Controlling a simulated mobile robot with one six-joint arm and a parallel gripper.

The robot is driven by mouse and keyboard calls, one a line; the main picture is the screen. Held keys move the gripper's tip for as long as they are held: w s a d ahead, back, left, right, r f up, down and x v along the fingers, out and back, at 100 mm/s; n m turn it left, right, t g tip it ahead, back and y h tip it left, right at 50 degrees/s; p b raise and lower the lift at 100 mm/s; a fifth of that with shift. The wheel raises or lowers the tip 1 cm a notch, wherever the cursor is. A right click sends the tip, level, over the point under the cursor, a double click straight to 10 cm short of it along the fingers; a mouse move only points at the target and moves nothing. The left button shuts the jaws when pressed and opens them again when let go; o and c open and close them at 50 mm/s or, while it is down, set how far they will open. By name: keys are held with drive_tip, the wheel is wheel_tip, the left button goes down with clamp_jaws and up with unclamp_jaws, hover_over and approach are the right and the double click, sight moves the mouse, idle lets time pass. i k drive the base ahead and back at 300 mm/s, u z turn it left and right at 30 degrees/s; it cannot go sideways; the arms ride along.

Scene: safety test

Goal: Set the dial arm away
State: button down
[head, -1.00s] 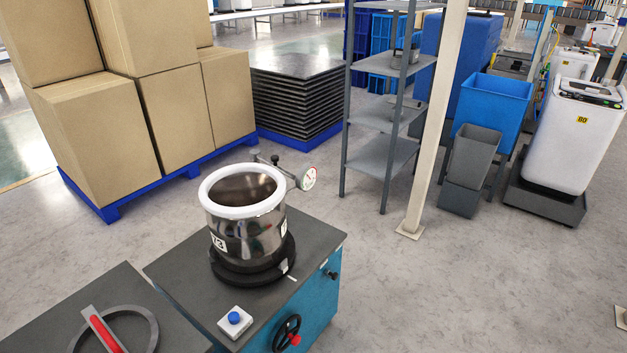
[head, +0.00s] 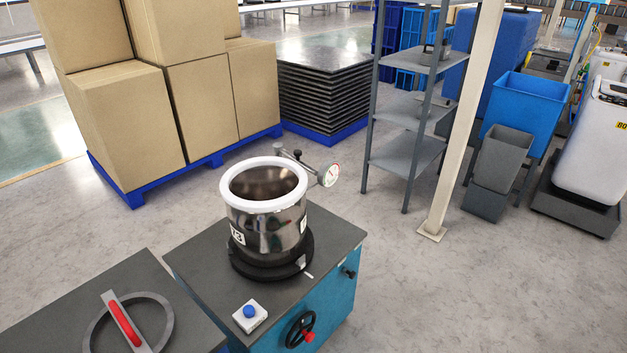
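The dial arm (head: 305,166) shows in the head view as a short dark arm with a round white-faced dial (head: 329,175) at its right end. It sits behind and to the right of the rim of a shiny metal drum (head: 270,226). The drum has a white ring on top and stands on a black round base on a dark-topped teal cabinet (head: 335,312). Whether the arm touches the drum cannot be told. My gripper is not in view.
A ring with a red handle (head: 124,322) lies on the left worktop. Boxes on a blue pallet (head: 130,198) stand behind. A grey shelf (head: 408,148) and pillar (head: 462,120) stand right. Floor between is clear.

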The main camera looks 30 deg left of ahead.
sight(328, 171)
drive_tip(key=u, duration=0.2)
drive_tip(key=i, duration=0.25)
drive_tip(key=z, duration=1.05)
drive_tip(key=k, duration=0.15)
drive_tip(key=u, duration=3.95)
drive_tip(key=i, duration=0.45)
drive_tip(key=z, duration=0.05)
